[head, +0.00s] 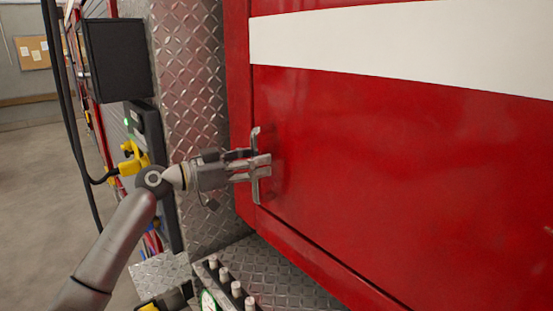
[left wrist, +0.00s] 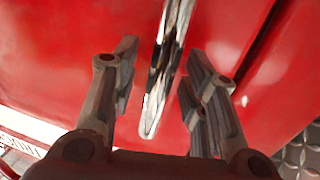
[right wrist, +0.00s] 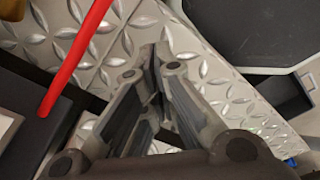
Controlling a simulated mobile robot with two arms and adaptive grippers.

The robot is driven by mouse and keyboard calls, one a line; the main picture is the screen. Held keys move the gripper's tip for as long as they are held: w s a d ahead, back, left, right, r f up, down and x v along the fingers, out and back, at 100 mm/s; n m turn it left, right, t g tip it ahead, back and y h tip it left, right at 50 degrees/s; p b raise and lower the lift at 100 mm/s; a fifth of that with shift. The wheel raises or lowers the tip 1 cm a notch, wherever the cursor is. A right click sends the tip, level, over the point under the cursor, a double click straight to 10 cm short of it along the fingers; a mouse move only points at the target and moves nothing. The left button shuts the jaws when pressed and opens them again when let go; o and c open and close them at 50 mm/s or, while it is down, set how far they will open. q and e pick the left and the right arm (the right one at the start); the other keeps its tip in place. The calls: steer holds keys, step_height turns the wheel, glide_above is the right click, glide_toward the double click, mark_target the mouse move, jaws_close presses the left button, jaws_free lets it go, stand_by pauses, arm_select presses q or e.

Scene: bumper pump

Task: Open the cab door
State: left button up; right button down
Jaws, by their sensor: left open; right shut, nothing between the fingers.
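The red cab door (head: 400,170) with a white stripe fills the right of the head view. A vertical chrome handle (head: 255,137) stands near its left edge. My left gripper (head: 264,167) is at the handle, and its fingers partly cover the handle's middle. In the left wrist view the handle (left wrist: 165,70) runs between the two open fingers (left wrist: 162,60), with a gap on each side. The door looks closed. My right gripper (right wrist: 157,60) is shut and empty above diamond plate; it is out of the head view.
Diamond-plate panel (head: 188,80) stands left of the door, with a black box (head: 113,60) and yellow fitting (head: 134,157) further left. Below are a plate step (head: 280,275) and several levers. A red rod (right wrist: 78,55) shows in the right wrist view. Open floor (head: 45,200) lies far left.

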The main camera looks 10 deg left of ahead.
arm_select(q)
steer(key=shift+w+d, duration=0.1)
steer(key=shift+w, duration=0.05)
steer(key=shift+d, duration=0.1)
arm_select(e)
steer(key=shift+s+a, duration=0.4)
steer(key=shift+a, duration=0.45)
arm_select(q)
steer(key=shift+a, duration=0.2)
steer(key=shift+c, duration=1.2)
arm_select(e)
steer(key=shift+a, duration=0.1)
arm_select(q)
steer(key=c, duration=0.5)
steer(key=shift+d, duration=0.1)
jaws_close()
arm_select(e)
steer(key=shift+d, duration=0.25)
steer(key=shift+w+d, duration=0.1)
steer(key=shift+d, duration=0.25)
